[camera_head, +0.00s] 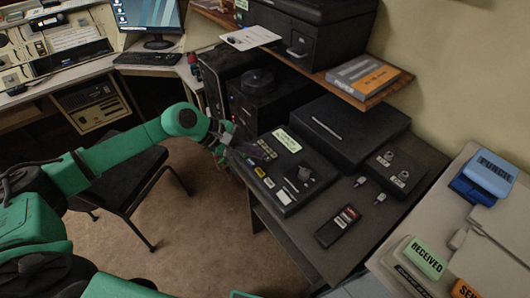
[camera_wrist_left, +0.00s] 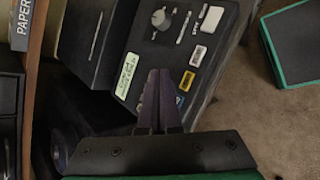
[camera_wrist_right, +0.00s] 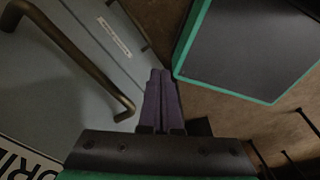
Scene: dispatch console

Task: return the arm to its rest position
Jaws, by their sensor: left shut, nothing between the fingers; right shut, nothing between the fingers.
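My left arm, green, reaches in from the left in the head view. Its gripper (camera_head: 258,152) is over the near left edge of a black control panel (camera_head: 318,186) and shut, with nothing held. In the left wrist view its purple fingers (camera_wrist_left: 160,75) are together, with the panel's labels and knob beyond them. Whether they touch the panel I cannot tell. My right gripper (camera_wrist_right: 162,75) shows only in the right wrist view, shut and empty, beside a grey drawer front (camera_wrist_right: 60,75) with a bar handle (camera_wrist_right: 85,60).
A black chair (camera_head: 125,170) stands under my left arm. Stamps and a blue punch (camera_head: 490,173) lie at right. Open floor (camera_head: 205,225) lies left of the desk.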

